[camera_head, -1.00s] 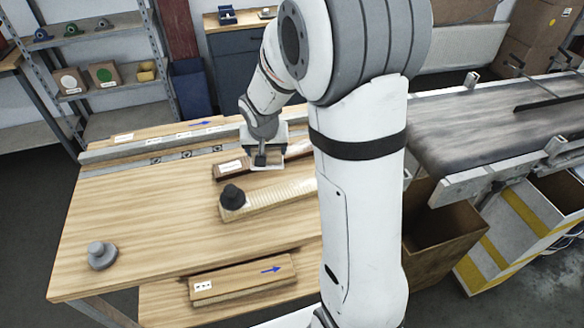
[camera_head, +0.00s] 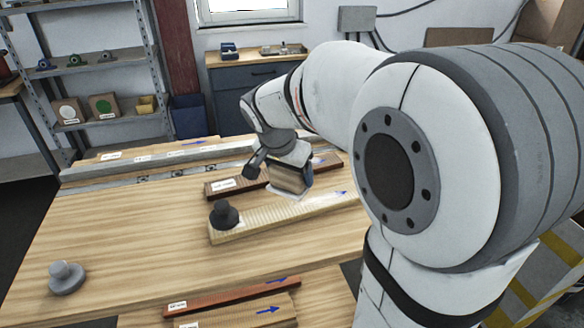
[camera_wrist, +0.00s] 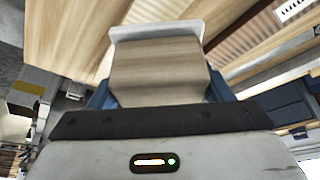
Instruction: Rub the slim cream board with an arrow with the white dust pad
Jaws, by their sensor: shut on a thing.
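The slim cream board (camera_head: 265,218) lies on the wooden bench, with ridged grain, pale whitish marks and a blue arrow near its right end. A black knob-shaped piece (camera_head: 223,214) stands on its left end. My gripper (camera_head: 292,165) is shut on a wooden block with the white dust pad (camera_head: 284,193) on its underside. The pad is tilted and over or just behind the cream board's far edge; I cannot tell if they touch. In the wrist view the block fills the jaws and the pad's white rim (camera_wrist: 155,30) shows beyond it.
A dark red-brown board (camera_head: 235,186) lies just behind the cream one. A red board (camera_head: 230,297) and a light wooden board (camera_head: 250,316) lie in front. A grey knob-shaped piece (camera_head: 67,278) stands at left. The bench's left-centre is clear.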

